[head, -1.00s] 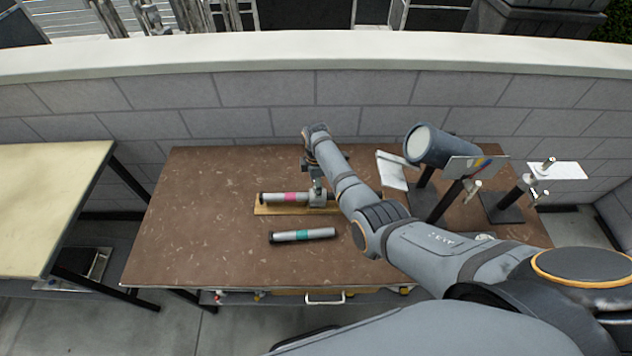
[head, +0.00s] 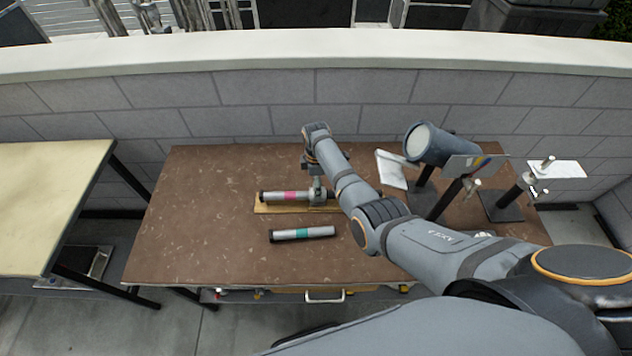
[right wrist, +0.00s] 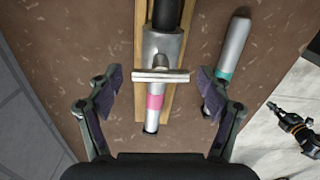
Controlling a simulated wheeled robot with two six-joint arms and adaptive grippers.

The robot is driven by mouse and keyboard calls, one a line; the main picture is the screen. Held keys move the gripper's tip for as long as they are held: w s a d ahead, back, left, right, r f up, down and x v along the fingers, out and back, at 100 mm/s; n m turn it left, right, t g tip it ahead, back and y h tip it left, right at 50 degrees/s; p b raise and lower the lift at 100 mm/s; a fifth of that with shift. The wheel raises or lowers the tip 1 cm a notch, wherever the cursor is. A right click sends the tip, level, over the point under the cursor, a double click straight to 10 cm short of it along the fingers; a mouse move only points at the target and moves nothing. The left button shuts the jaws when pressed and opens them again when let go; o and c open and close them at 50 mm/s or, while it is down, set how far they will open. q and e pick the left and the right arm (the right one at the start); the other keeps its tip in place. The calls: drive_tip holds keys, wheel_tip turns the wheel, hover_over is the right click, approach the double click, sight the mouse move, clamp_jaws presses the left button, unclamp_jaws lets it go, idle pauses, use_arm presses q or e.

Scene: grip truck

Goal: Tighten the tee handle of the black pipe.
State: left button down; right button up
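The pipe assembly lies on a wooden board (head: 262,209). In the right wrist view its black pipe (right wrist: 167,14) enters a grey metal fitting (right wrist: 162,45). A silver tee handle (right wrist: 161,76) lies crosswise over the fitting. A silver cylinder with a pink band (right wrist: 153,104) extends from it; the pink band also shows in the head view (head: 290,196). My right gripper (right wrist: 160,78) is open, its fingers apart on both sides of the tee handle, with gaps to it. My left gripper is not in view.
A loose silver cylinder with a teal band (head: 303,233) lies on the brown table (head: 200,230), close to the board. A grey cylindrical device (head: 440,146) and stands occupy the right side. A block wall (head: 270,90) runs behind. The table's left part is clear.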

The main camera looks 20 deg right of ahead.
drive_tip(key=shift+r, duration=0.2)
wheel_tip(320, 180, up, 12)
drive_tip(key=shift+f, duration=0.2)
drive_tip(key=shift+s, duration=0.1)
idle(0.5)
